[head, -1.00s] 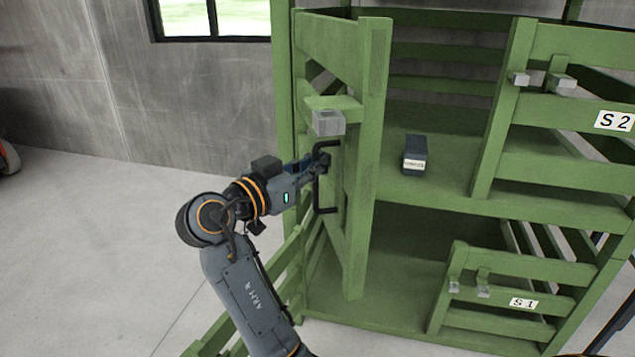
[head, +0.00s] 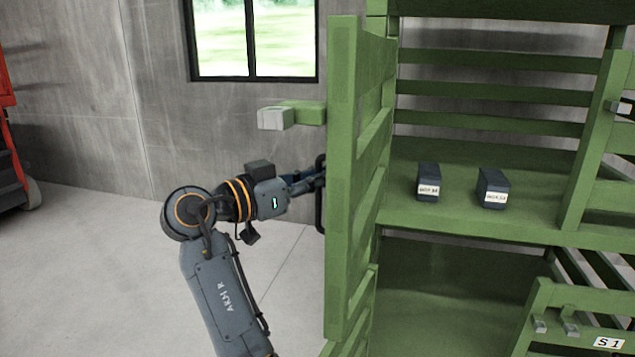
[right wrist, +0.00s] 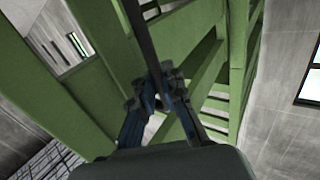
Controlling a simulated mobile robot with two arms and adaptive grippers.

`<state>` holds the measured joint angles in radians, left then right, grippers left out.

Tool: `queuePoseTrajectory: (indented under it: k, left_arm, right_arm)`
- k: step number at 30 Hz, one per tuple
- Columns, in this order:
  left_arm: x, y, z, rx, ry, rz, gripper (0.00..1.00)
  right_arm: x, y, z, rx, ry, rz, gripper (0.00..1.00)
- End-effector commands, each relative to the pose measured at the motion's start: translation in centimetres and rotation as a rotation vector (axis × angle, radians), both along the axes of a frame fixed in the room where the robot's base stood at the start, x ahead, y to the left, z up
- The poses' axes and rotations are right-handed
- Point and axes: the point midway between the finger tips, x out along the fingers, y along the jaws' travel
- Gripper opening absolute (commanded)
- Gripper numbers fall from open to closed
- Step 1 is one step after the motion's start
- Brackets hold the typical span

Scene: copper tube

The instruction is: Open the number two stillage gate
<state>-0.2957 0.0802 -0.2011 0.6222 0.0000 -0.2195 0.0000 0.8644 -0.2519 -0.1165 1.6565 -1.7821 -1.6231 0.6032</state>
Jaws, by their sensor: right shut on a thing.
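The upper green gate (head: 345,190) of the stillage stands swung open, its panel seen nearly edge-on. A green latch bar (head: 300,110) with a grey block (head: 275,118) juts from its left side. The gate's black handle (head: 320,215) is partly hidden by the gate's edge. My right gripper (head: 315,180), on the arm marked ARM R, is shut on this handle. The right wrist view shows the gripper's fingers (right wrist: 160,88) around the dark handle bar (right wrist: 139,35). My left gripper is not in view.
Two dark labelled boxes, one on the left (head: 428,182) and one on the right (head: 493,187), sit on the upper shelf (head: 460,225). The lower gate (head: 575,315) marked S 1 is at bottom right. Open floor (head: 90,270) lies left of my arm. A red machine (head: 10,140) stands far left.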

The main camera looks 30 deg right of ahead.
Motion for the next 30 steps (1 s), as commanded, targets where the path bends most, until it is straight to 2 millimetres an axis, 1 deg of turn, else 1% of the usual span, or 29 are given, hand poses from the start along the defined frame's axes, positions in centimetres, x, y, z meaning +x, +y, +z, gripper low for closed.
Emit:
queuePoseTrajectory:
  k: [1,12,13,14,15,21,23,26,29,30]
  left_arm:
    - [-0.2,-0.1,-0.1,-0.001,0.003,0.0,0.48]
    - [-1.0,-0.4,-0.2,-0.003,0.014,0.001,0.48]
    - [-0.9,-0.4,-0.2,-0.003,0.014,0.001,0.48]
    - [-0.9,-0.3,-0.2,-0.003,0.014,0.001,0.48]
    - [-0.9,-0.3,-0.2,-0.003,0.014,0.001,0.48]
    - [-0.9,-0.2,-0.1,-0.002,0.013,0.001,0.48]
    - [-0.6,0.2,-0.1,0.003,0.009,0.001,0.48]
    - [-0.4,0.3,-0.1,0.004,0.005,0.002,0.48]
    - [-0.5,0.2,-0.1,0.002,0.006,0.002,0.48]
    - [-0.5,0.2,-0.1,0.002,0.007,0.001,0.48]
  right_arm:
    - [0.0,0.0,-0.5,0.011,0.006,-0.001,0.0]
    - [0.0,0.0,-0.4,0.011,0.006,-0.001,0.0]
    - [0.0,0.0,-0.4,0.011,0.006,-0.001,0.11]
    - [0.0,0.0,-0.4,0.011,0.006,-0.001,0.17]
    - [0.0,0.0,-0.4,0.01,0.005,-0.001,0.2]
    - [0.0,0.0,-0.2,0.007,0.002,-0.001,0.2]
    - [0.0,0.0,-0.1,0.006,0.001,-0.001,0.2]
    - [0.0,0.0,0.5,0.005,-0.001,-0.001,0.2]
    - [0.0,0.0,1.9,0.005,-0.003,-0.001,0.2]
    - [0.0,0.0,2.6,0.005,-0.003,0.0,0.2]
